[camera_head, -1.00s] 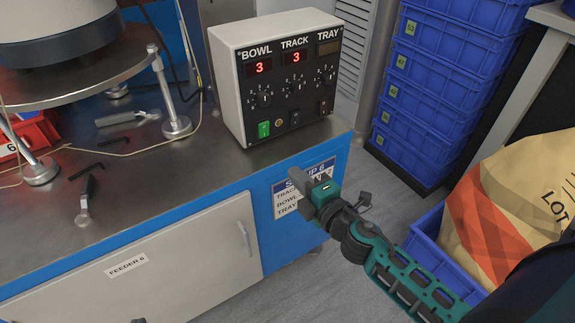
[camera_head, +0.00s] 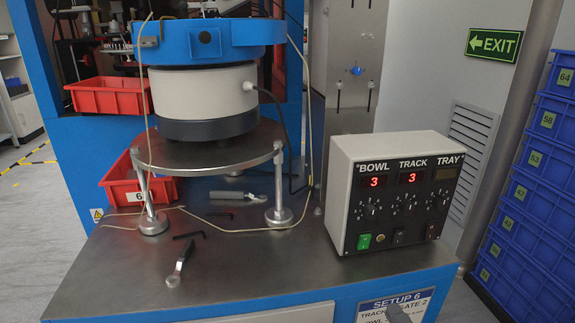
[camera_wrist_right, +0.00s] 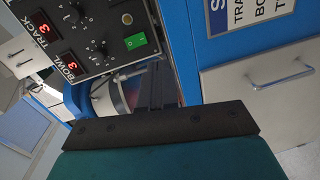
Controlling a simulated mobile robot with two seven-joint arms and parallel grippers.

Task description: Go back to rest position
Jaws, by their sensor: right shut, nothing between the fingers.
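The tip of my right gripper (camera_head: 397,313) shows at the bottom edge of the head view, in front of the setup label (camera_head: 400,303) on the bench front. In the right wrist view its dark fingers (camera_wrist_right: 157,88) are shut with nothing between them. The control box (camera_head: 402,190) stands on the bench above and behind the gripper tip. It reads 3 under BOWL and 3 under TRACK, and its green switch also shows in the wrist view (camera_wrist_right: 136,41). Most of the right arm is out of the head view. My left gripper is not in view.
The steel bench top (camera_head: 225,275) holds a bowl feeder (camera_head: 208,100) on a round stand. Loose tools, including a spanner (camera_head: 180,264), lie on the bench. Red bins (camera_head: 108,97) stand at the left. Blue crates (camera_head: 537,190) are stacked at the right.

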